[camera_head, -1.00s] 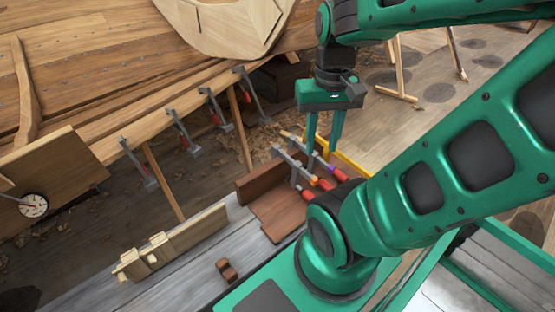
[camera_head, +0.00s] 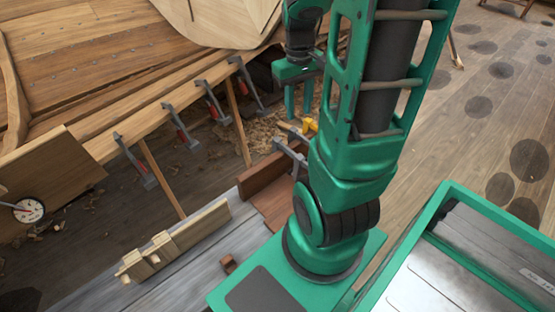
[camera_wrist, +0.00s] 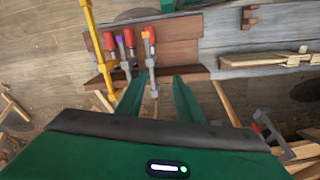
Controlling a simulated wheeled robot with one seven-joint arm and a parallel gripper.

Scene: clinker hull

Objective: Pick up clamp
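My gripper (camera_head: 298,112) is open and points down beside the brown wooden rack (camera_head: 262,174). It also shows in the wrist view (camera_wrist: 158,84), with its two green fingers apart. Several clamps with grey bars and coloured handles stand at the rack. The clamp with an orange-and-red handle (camera_wrist: 150,58) lies between the fingertips in the picture, slightly left of the middle; I cannot tell how deep it is. Another clamp (camera_wrist: 109,44) has a red handle, further left. In the head view one grey clamp (camera_head: 290,152) shows, but my arm hides most of the group.
More clamps (camera_head: 181,128) hang along the hull plank (camera_head: 160,107). A yellow bar (camera_wrist: 97,45) stands left of the rack clamps. A slotted wooden piece (camera_head: 172,243) and a small brown block (camera_head: 228,264) lie on the grey bench (camera_head: 110,290).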

